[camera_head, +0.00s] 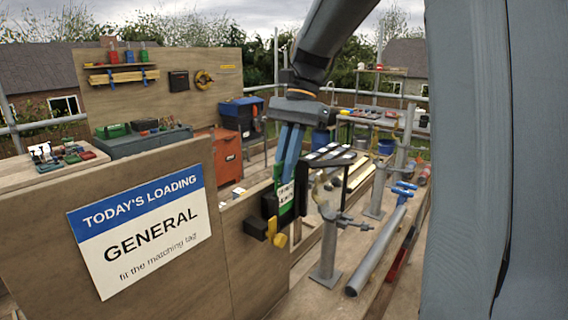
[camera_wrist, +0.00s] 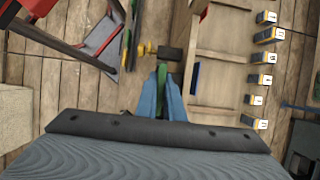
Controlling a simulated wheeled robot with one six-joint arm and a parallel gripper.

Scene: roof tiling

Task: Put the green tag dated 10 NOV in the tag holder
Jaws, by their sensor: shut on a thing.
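My gripper (camera_head: 286,178) points down with its blue fingers shut on a green tag (camera_head: 285,194), whose pale face carries small dark print that I cannot read fully. In the wrist view, the tag (camera_wrist: 161,77) shows as a narrow green strip between the fingertips (camera_wrist: 161,90). A dark fitting with yellow knobs (camera_head: 280,240), perhaps the tag holder, is at the end of the wooden panel, just below the tag. A dark block (camera_wrist: 170,53) and yellow knob show ahead of the fingers in the wrist view. I cannot tell whether tag and fitting touch.
A sign (camera_head: 142,230) reading "TODAY'S LOADING GENERAL fit the matching tag" is on the wooden panel (camera_head: 240,265) at left. A grey pipe (camera_head: 376,252) and metal stands are at right. An orange cabinet (camera_head: 226,157) stands behind. Several small labelled blocks (camera_wrist: 262,79) line the wrist view's right.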

